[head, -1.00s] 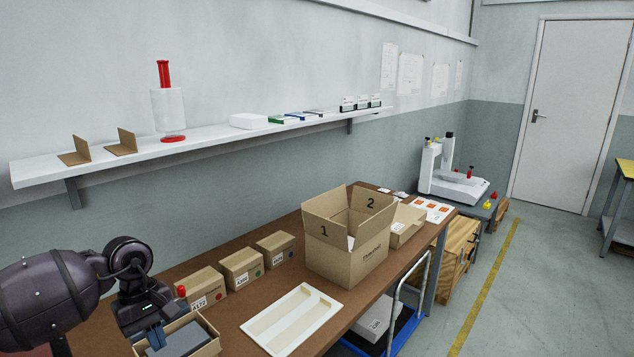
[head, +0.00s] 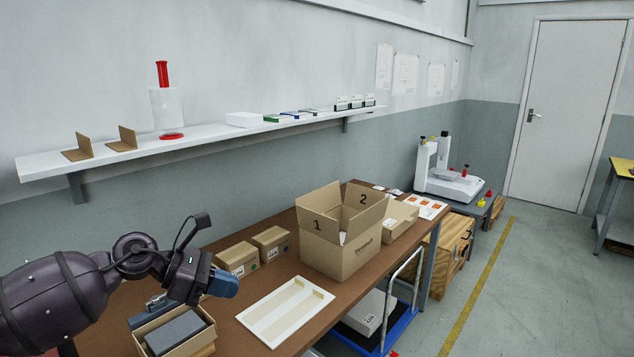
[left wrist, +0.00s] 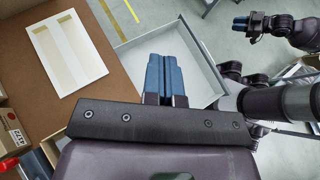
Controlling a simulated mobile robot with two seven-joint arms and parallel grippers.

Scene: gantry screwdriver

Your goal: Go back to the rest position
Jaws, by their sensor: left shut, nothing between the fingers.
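My left gripper (head: 225,285) is in front of the lower left of the head view, above the brown bench. Its blue fingers point right and are shut together with nothing between them. They also show in the left wrist view (left wrist: 164,74), in front of a grey tray-like surface. My right gripper (left wrist: 240,24) shows small at the top right of the left wrist view, with blue fingertips pointing left. Whether it is open or shut is too small to tell. It is not in the head view.
The brown bench (head: 205,323) holds a small open box (head: 207,343) below my left gripper, a white tray (head: 285,311), small cartons (head: 270,243) and a large open carton (head: 342,262). A shelf (head: 206,140) runs along the wall. Free floor (head: 540,290) lies to the right.

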